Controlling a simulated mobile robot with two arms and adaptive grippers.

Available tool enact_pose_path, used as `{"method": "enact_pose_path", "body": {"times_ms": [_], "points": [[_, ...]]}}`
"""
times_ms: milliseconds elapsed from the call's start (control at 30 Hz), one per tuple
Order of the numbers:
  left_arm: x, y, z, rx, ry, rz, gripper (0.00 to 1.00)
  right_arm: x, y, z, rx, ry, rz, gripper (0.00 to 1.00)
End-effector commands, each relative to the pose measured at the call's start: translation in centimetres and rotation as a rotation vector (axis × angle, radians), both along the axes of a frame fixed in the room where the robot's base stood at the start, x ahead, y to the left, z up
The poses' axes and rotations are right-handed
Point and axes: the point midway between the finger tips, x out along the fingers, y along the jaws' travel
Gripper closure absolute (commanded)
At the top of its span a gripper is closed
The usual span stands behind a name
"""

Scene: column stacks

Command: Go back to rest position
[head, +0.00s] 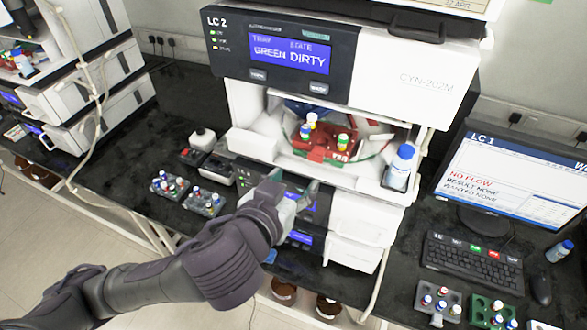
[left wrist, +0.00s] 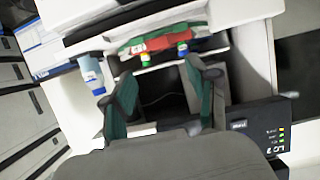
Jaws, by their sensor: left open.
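My left arm comes in from the lower left in the head view. My left gripper (head: 303,196) is in front of the LC 2 stack (head: 400,78), below its open bay. In the left wrist view the fingers of my left gripper (left wrist: 163,88) are spread, with nothing visible between them. The red tray (head: 318,152) with several capped vials sits in the bay, beyond the fingertips and apart from them. The red tray also shows in the left wrist view (left wrist: 158,43). My right gripper is not in view.
A blue-capped bottle (head: 400,166) stands at the bay's right side. Vial racks (head: 203,202) sit on the dark bench to the left. A monitor (head: 510,190), keyboard (head: 470,262) and more racks (head: 437,301) are at right.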

Motion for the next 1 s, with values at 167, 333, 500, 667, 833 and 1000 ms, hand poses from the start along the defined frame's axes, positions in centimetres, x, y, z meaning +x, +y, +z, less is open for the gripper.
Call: {"method": "enact_pose_path", "body": {"times_ms": [167, 333, 500, 667, 833, 1000], "points": [[0.0, 0.0, 0.0, 0.000, 0.000, 0.000, 0.41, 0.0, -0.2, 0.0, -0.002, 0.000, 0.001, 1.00], [0.0, 0.0, 0.0, 0.000, 0.000, -0.001, 0.41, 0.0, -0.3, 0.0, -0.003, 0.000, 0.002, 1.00], [0.0, 0.0, -0.1, -0.001, 0.001, -0.001, 0.41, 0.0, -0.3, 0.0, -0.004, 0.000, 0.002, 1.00], [-0.4, 0.5, -1.5, 0.003, 0.058, 0.014, 0.41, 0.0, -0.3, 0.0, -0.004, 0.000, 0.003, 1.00], [-1.8, 3.4, -6.5, 0.036, 0.242, 0.063, 0.41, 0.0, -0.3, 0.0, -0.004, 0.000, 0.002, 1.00], [-5.1, 7.9, -12.9, 0.099, 0.457, 0.111, 0.41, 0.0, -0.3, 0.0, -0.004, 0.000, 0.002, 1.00]]}}
